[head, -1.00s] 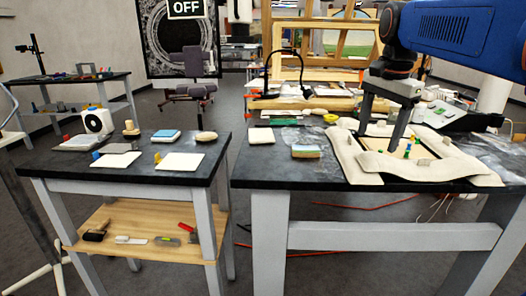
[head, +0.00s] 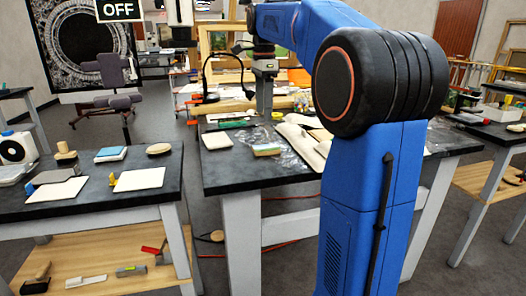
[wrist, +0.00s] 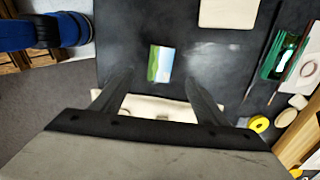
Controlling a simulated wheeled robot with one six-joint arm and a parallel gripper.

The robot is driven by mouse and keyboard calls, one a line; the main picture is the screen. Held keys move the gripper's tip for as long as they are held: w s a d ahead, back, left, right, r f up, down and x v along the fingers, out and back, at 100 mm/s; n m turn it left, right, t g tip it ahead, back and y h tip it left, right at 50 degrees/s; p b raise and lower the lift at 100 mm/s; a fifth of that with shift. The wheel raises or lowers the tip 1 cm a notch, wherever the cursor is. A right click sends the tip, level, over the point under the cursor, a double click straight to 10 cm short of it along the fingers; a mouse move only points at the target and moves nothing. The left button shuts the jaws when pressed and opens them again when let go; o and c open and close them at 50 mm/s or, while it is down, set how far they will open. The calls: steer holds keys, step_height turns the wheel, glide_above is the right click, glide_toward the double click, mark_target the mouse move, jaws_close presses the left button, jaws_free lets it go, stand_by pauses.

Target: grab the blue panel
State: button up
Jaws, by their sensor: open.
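A small block with a blue-green top (head: 267,150) lies on the dark right-hand table; in the wrist view a small panel with blue, green and white on its face (wrist: 160,64) lies on the dark tabletop, probably the same thing. Another block with a light blue top (head: 110,154) lies on the left table. My gripper (head: 264,112) is above the back of the right-hand table, fingers pointing down. In the wrist view my gripper (wrist: 158,78) is open and empty, its fingers either side of the panel's near end, apparently above it. Its height is unclear.
A cream square tile (head: 217,140) lies left of the block. Cream padding (head: 300,138) lies to its right, partly hidden behind my arm. A yellow roll (wrist: 259,124) and a green item (wrist: 280,56) lie right in the wrist view.

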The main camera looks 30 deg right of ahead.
glide_above(266, 147)
steer(key=a, duration=0.1)
steer(key=f, duration=0.7)
steer(key=shift+s, duration=0.2)
steer(key=shift+d+f, duration=0.2)
steer(key=shift+f, duration=1.2)
steer(key=shift+d+f, duration=0.2)
steer(key=shift+f, duration=1.15)
steer(key=c, duration=1.1)
